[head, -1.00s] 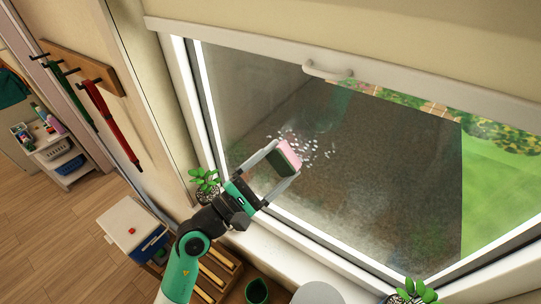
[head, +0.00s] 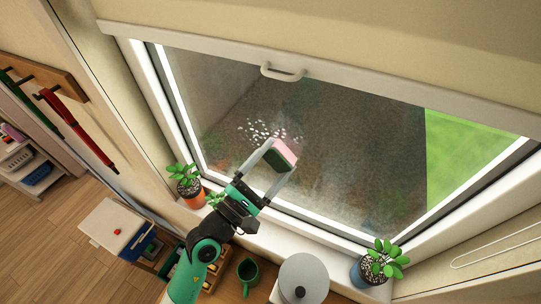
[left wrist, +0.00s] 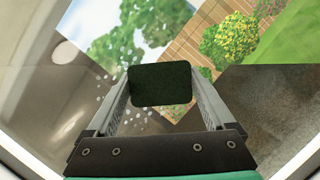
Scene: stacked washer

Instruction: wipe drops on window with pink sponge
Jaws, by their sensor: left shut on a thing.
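My left gripper (head: 271,167) is shut on the sponge (head: 292,154), which has a pink side toward the window and a dark green back. In the left wrist view the sponge's dark green face (left wrist: 160,84) sits between the two fingers. The window (head: 340,135) is in front of it; I cannot tell whether the sponge touches the glass. White drops (head: 262,131) cluster on the glass up and left of the sponge. In the left wrist view, drops (left wrist: 118,80) show beside the left finger. My right gripper is not in view.
A potted plant (head: 188,185) stands on the sill at left and another (head: 380,265) at right. A grey round lid (head: 303,278) and a green mug (head: 247,270) are below the sill. A handle (head: 283,72) is on the white bar above the glass.

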